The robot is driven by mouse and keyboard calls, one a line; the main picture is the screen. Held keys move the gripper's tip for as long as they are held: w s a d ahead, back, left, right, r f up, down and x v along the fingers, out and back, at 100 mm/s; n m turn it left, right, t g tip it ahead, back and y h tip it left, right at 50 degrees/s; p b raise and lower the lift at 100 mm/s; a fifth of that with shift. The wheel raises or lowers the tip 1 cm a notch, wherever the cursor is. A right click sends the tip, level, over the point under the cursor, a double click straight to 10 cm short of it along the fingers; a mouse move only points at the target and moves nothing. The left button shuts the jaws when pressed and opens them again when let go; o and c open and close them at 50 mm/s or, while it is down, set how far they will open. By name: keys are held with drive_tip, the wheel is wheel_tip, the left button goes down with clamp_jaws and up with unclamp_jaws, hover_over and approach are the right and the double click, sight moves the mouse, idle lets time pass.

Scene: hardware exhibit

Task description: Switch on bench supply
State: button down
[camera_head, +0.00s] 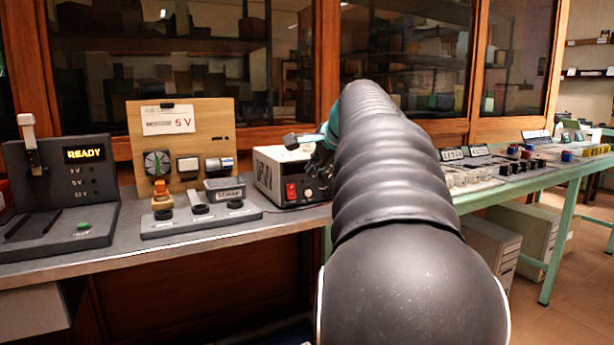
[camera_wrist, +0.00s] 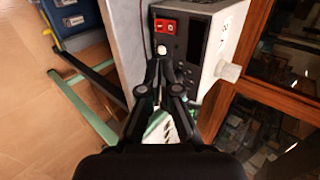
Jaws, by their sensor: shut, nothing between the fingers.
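The bench supply (camera_head: 268,168) is a pale box with a dark front panel, standing on the grey bench near the middle of the head view. Its red switch (camera_head: 291,192) is at the lower left of the panel. The wrist view shows the supply's pale side (camera_wrist: 234,38) and the red switch (camera_wrist: 166,26), with a small white round part beside it. My gripper (camera_wrist: 159,64) is shut and empty, its tips close to the panel by that white part, apart from the red switch. I cannot tell whether the tips touch. In the head view my arm hides the supply's right side.
A wooden board panel (camera_head: 200,135) with a "5 V" label and a dark unit reading "READY" (camera_head: 85,154) stand left of the supply. A green-framed table (camera_head: 560,175) with small parts runs right. Glass cabinets (camera_head: 405,50) rise behind.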

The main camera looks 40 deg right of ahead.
drive_tip(key=shift+s+a+r, duration=0.1)
drive_tip(key=shift+s+r, duration=0.2)
drive_tip(key=f+b, duration=0.1)
drive_tip(key=s+f+t+b, duration=0.1)
drive_tip(key=b, duration=0.1)
drive_tip(key=shift+s+a+f, duration=0.15)
drive_tip(key=shift+s+f, duration=0.15)
drive_tip(key=shift+f, duration=0.1)
approach(292, 197)
drive_tip(key=x, duration=0.5)
drive_tip(key=shift+f, duration=0.35)
drive_tip(key=shift+w+f, duration=0.3)
drive_tip(key=shift+w, duration=0.45)
